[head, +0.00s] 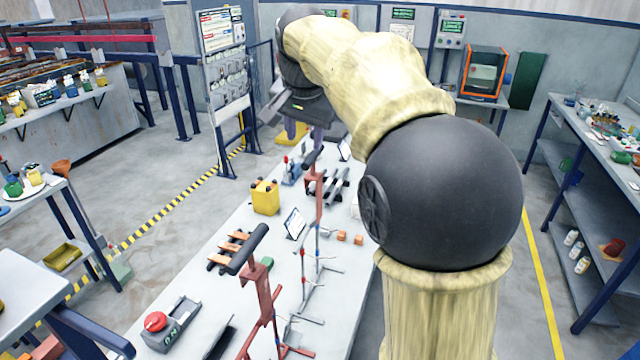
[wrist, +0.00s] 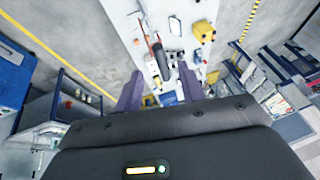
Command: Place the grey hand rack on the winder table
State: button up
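My gripper (head: 304,134) is over the far part of a long white table (head: 215,265). Its two purple fingers are spread apart in the wrist view (wrist: 160,90), with nothing seen held between them. A red-brown rack with a dark handle (head: 314,160) stands on the table just below and beyond the fingertips; its dark handle (wrist: 160,60) shows in the wrist view. Another red-brown rack with a black bar handle (head: 264,290) stands nearer. A thin grey wire frame (head: 322,255) stands between them. I cannot tell which is the grey hand rack, nor which table is the winder table.
A yellow container (head: 265,197), small orange blocks (head: 350,238) and a red-button box (head: 160,325) are on the white table. A shelved table (head: 590,170) stands right, a board stand (head: 225,90) at the back. Floor is clear on both sides.

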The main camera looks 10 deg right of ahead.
jog(key=s+d+f+n+g, duration=0.1)
jog(key=s+f+n, duration=0.2)
jog(key=s+f, duration=0.7)
jog(key=s+d+f+n+g, duration=0.1)
jog(key=s+f+n, duration=0.3)
jog(key=s+f, duration=0.7)
notch_tip(320, 180, down, 8)
jog(key=shift+s+d+f+y, duration=0.15)
jog(key=shift+d+f+y, duration=0.1)
jog(key=shift+d+y, duration=0.2)
